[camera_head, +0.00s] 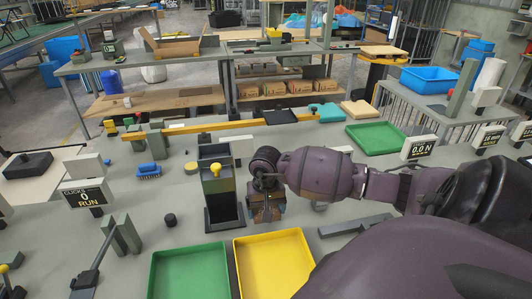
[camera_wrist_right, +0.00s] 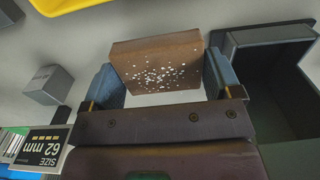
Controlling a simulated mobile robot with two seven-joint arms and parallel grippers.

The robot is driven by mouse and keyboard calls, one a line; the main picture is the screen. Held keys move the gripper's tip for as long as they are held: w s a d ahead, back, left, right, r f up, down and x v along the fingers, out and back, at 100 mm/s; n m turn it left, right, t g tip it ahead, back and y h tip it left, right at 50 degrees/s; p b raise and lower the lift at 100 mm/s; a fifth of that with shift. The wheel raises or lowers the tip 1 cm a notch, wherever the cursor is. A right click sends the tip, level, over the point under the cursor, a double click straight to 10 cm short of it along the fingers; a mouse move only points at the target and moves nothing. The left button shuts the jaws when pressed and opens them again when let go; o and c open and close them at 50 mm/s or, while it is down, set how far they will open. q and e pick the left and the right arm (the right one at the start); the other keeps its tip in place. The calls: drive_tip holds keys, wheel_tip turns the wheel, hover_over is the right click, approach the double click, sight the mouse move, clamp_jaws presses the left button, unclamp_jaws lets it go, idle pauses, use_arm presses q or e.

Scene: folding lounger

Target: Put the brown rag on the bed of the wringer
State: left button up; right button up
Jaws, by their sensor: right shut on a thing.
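The brown rag (camera_wrist_right: 155,62) looks like a thick folded brown block with white specks on one face. My right gripper (camera_wrist_right: 160,80) is shut on it, with a blue-grey finger at each side. In the head view my right gripper (camera_head: 266,212) points down over the table, and little of the rag shows there. Just left of it stands a dark grey upright device with a yellow knob (camera_head: 215,169) and a dark base (camera_head: 224,215), which appears to be the wringer. Its dark trough-like part shows at the right in the right wrist view (camera_wrist_right: 272,75). My left gripper is out of view.
A green tray (camera_head: 190,272) and a yellow tray (camera_head: 274,266) lie at the front. A blue brush (camera_head: 148,171) and a small dark cylinder (camera_head: 170,220) lie to the left. A yellow bar (camera_head: 230,124) crosses behind. Another green tray (camera_head: 375,137) is at the back right.

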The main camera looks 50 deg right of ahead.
drive_tip(key=shift+f, duration=1.9)
drive_tip(key=shift+f, duration=0.15)
drive_tip(key=o, duration=0.8)
